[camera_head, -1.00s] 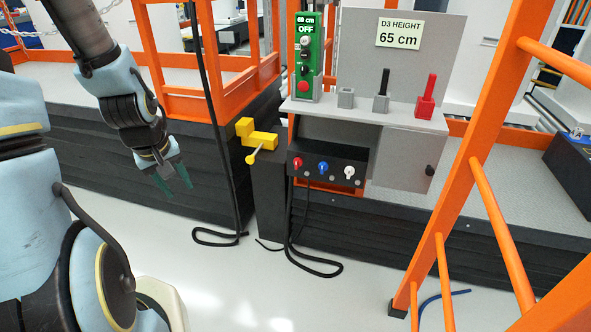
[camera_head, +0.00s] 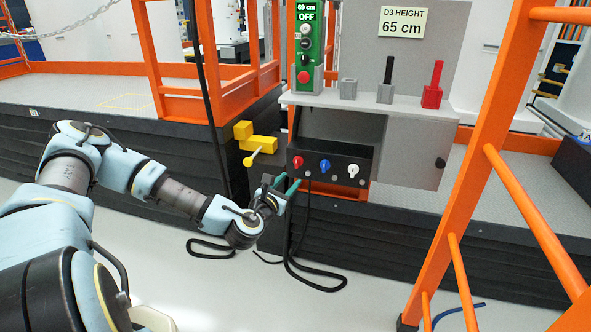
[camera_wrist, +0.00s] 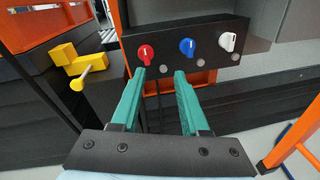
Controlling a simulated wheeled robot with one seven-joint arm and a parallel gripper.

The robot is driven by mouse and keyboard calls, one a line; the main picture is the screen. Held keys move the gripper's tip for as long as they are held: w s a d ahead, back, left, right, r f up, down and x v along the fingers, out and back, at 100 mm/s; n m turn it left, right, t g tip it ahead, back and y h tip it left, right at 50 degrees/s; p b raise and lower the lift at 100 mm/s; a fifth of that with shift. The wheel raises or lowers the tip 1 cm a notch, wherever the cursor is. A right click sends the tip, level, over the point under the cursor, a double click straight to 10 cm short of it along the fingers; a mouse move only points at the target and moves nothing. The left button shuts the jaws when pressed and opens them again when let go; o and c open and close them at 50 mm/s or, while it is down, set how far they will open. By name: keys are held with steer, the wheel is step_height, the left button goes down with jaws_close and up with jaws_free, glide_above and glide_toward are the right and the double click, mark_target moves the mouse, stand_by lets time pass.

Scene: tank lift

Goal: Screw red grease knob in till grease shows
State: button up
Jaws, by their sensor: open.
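The red knob (camera_head: 298,162) is the leftmost of three knobs on a black panel (camera_head: 340,153) below the shelf. In the wrist view the red knob (camera_wrist: 146,54) sits just beyond the left fingertip. My gripper (camera_head: 286,183) is open and empty, just below and in front of the red knob. In the wrist view its green fingers (camera_wrist: 159,78) point at the panel, with the red knob above and left of the gap. I cannot tell whether a fingertip touches it. No grease is visible.
A blue knob (camera_head: 324,167) and a white knob (camera_head: 352,171) sit to the right. A yellow block with a handle (camera_head: 255,144) stands left of the panel. Black cables hang below. An orange ladder frame (camera_head: 470,160) stands at the right. A sign reads 65 cm.

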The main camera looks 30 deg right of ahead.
mark_target(296, 161)
steer(key=w+d+n, duration=0.1)
steer(key=w+d, duration=0.1)
steer(key=w, duration=0.1)
steer(key=w+d+n+t, duration=0.1)
steer(key=w+d, duration=0.1)
steer(key=w, duration=0.1)
steer(key=w+d+n+t, duration=0.1)
steer(key=w+d, duration=0.2)
steer(key=shift+w+r+n+y, duration=0.15)
steer(key=shift+n+y, duration=0.25)
steer(key=shift+a, duration=0.1)
jaws_close()
